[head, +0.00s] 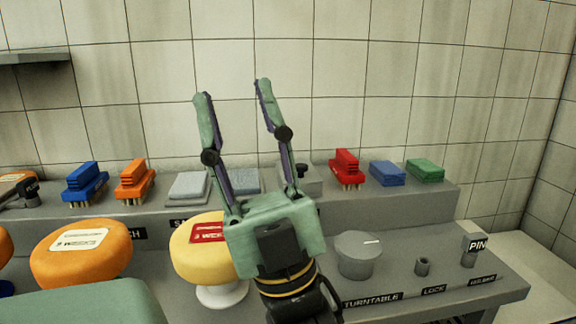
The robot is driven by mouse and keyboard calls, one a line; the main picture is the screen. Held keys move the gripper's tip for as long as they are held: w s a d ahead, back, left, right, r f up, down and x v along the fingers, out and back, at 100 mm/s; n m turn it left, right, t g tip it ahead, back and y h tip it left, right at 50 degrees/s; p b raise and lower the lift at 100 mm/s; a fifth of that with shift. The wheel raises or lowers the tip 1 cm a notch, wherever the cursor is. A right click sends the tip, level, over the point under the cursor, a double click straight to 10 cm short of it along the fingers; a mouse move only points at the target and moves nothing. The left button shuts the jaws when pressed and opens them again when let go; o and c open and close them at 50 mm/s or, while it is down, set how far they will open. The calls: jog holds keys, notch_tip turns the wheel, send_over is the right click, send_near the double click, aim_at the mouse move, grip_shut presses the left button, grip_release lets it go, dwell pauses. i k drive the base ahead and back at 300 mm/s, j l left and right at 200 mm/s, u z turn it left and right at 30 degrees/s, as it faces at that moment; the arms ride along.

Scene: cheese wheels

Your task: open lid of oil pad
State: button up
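My gripper (232,90) is open and empty, its two green fingers pointing up in front of the tiled wall. A small grey box with a little knob on top (310,184) stands on the raised shelf, partly hidden behind my gripper's right finger. It may be the oil pad with its lid on, but its label is hidden. To its left, a grey pad (247,181) shows between my fingers, and a lighter grey pad (187,187) lies left of them.
Orange (82,270) and yellow (192,262) cheese wheels and a turntable knob (357,262) are lower in front.

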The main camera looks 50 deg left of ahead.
aim_at(310, 180)
jog(key=k+u, duration=0.2)
jog(key=u, duration=0.2)
jog(key=k+j+u, duration=0.1)
jog(key=u, duration=0.35)
jog(key=l+u, duration=0.35)
jog(key=k+l+u, duration=0.1)
jog(key=l+u, duration=0.25)
jog(key=i+l, duration=0.1)
jog(key=l, duration=0.2)
jog(key=i+l, duration=0.1)
jog(key=l, duration=0.5)
jog(key=i, duration=0.7)
